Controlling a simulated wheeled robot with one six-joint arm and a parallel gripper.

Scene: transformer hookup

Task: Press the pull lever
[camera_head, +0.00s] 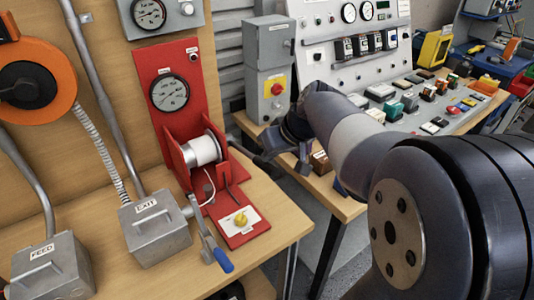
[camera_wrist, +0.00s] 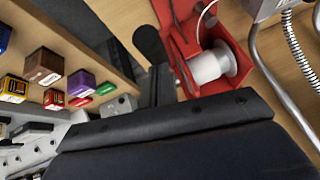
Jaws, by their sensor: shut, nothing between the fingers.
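A lever with a blue grip (camera_head: 223,260) hangs at the right side of the grey EXIT box (camera_head: 154,230). It slants down toward the wooden table's front edge and is the only clear hand lever in the head view. My gripper (camera_head: 270,155) is to the right of the red spool stand, well above and behind the lever, and apart from it. In the wrist view my gripper's dark fingers (camera_wrist: 152,48) are together with nothing between them. The blue grip does not show in the wrist view.
A red stand with a white spool (camera_head: 202,150) and a red plate with a yellow knob (camera_head: 241,219) are near the lever. A grey box with a red button (camera_head: 268,88) stands behind my gripper. A sloped control panel (camera_head: 395,108) is at right. A gap separates the two tables.

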